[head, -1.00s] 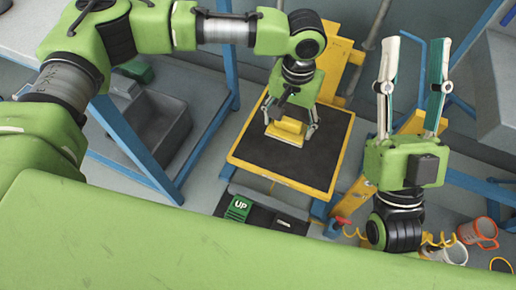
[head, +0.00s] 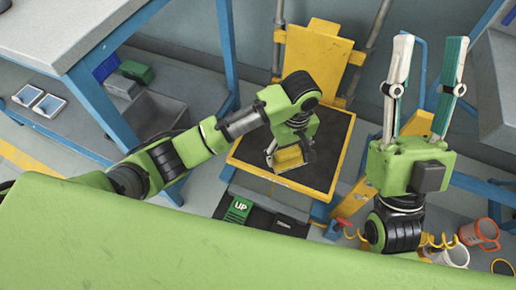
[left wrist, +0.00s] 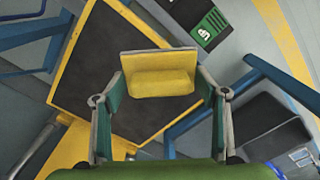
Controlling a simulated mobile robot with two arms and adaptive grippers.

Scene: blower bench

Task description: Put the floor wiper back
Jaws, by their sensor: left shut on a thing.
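My left gripper (head: 290,156) is shut on a yellow block with a flat plate (head: 289,160), which looks like the floor wiper. In the left wrist view the gripper (left wrist: 162,82) has one finger at each side of the yellow piece (left wrist: 158,82). The piece is over the black-topped platform (head: 236,153) with a yellow rim. I cannot tell whether it touches the top. My right gripper (head: 429,42) is open and empty, fingers pointing up, to the right of the platform.
A green block marked UP (head: 238,210) lies on a dark tray in front of the platform. A yellow back plate (head: 318,55) stands behind it. A blue-legged table (head: 70,25) is at the left. An orange mug (head: 480,235) and a white mug (head: 453,255) are at lower right.

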